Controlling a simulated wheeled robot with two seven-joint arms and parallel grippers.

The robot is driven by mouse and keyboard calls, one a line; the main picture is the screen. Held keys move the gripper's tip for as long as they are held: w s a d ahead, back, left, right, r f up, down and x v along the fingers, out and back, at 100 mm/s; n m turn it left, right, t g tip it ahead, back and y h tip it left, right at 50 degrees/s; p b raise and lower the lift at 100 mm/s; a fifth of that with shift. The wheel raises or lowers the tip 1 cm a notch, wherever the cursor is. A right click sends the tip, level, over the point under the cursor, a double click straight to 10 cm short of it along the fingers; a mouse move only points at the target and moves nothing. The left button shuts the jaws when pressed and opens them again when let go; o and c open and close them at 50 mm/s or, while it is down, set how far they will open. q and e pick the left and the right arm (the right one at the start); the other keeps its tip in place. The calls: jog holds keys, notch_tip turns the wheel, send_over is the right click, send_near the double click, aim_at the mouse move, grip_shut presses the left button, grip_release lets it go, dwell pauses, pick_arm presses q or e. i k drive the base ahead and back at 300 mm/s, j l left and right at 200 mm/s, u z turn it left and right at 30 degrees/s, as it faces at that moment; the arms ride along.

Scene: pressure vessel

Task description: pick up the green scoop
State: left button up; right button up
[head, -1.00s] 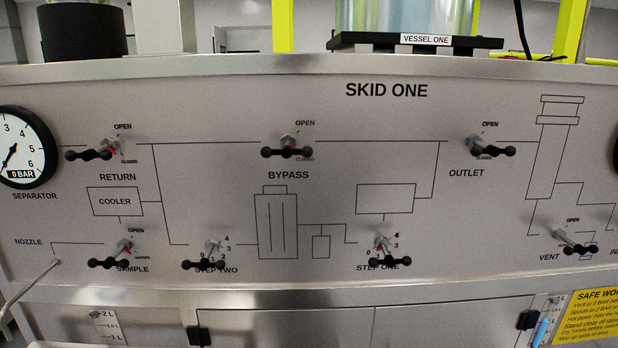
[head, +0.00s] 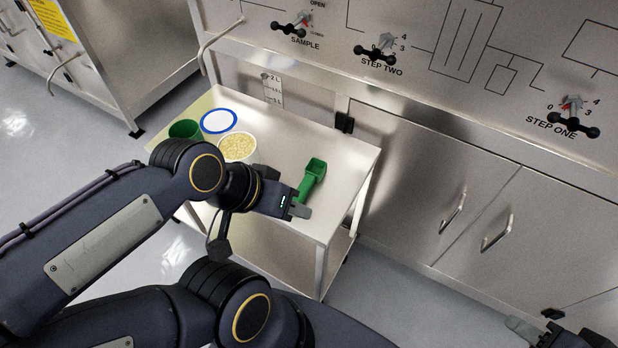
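The green scoop (head: 315,171) lies on the small metal side table (head: 343,160), near its right part. Its bowl points away from me and its handle runs down toward my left gripper (head: 299,209). The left gripper is at the handle's near end, and its fingers overlap the handle in the picture. I cannot tell whether they touch it or how far apart they are. My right gripper (head: 530,332) shows only partly at the lower right edge, away from the table, and its opening is unclear.
On the table are a white tub of pale granules (head: 237,148), a white disc with a blue rim (head: 219,121) and a green container (head: 186,129), partly hidden by my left arm. The cabinet doors (head: 425,165) and valve panel stand behind. Valve handles (head: 291,25) stick out above.

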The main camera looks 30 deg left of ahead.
aim_at(307, 185)
jog(key=u, duration=1.7)
